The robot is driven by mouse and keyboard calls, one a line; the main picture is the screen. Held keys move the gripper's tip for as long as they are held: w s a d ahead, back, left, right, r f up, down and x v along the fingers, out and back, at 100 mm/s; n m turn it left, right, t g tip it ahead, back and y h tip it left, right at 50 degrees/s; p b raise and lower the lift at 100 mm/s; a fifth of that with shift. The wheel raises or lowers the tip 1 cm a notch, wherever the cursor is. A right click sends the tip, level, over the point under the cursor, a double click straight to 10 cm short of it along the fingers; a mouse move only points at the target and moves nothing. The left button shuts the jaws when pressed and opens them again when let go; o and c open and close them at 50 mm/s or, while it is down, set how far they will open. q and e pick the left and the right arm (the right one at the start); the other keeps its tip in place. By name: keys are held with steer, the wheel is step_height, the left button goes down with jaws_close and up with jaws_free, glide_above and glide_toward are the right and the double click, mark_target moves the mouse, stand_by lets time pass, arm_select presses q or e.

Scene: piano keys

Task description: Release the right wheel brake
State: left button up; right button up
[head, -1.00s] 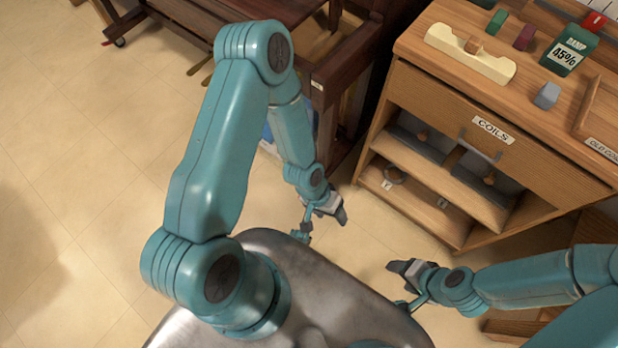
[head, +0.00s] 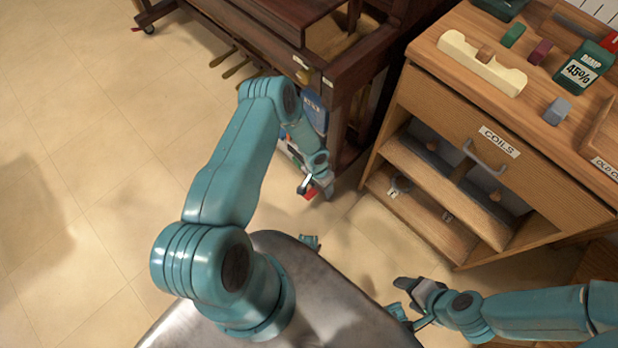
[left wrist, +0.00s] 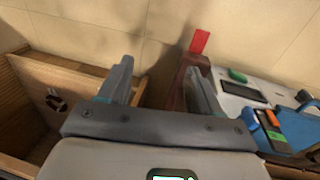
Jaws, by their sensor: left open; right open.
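A small red tab (head: 310,194) shows at my left gripper (head: 318,186), low by the piano's near right leg. It looks like the right wheel brake's lever, but the wheel itself is hidden. In the left wrist view the red tab (left wrist: 199,41) stands up beyond the right finger, at the end of a dark wooden piece (left wrist: 184,75). My left gripper's fingers (left wrist: 160,72) are open there with nothing between them. The tab is outside the gap, and I cannot tell whether a finger touches it. My right gripper (head: 403,296) is open and empty over the floor.
The dark wooden piano (head: 275,45) stands at the top, with a caster (head: 149,29) on its far left leg. A wooden cabinet (head: 420,92) labelled COILS stands at right. A blue item (head: 314,108) and other colored items sit by the leg. The floor at left is clear.

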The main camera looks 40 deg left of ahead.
arm_select(q)
steer(key=a+f+y, duration=0.2)
steer(key=a+f, duration=0.2)
steer(key=a, duration=0.3)
steer(key=f+b, duration=0.3)
steer(key=f, duration=0.1)
steer(key=f+b, duration=0.3)
steer(key=f, duration=0.2)
steer(key=w+f+b, duration=0.1)
steer(key=f+b, duration=0.2)
steer(key=f, duration=0.2)
steer(key=shift+d+f, duration=0.2)
steer(key=shift+f, duration=0.05)
steer(key=shift+f+b, duration=0.5)
steer(key=shift+f, duration=0.25)
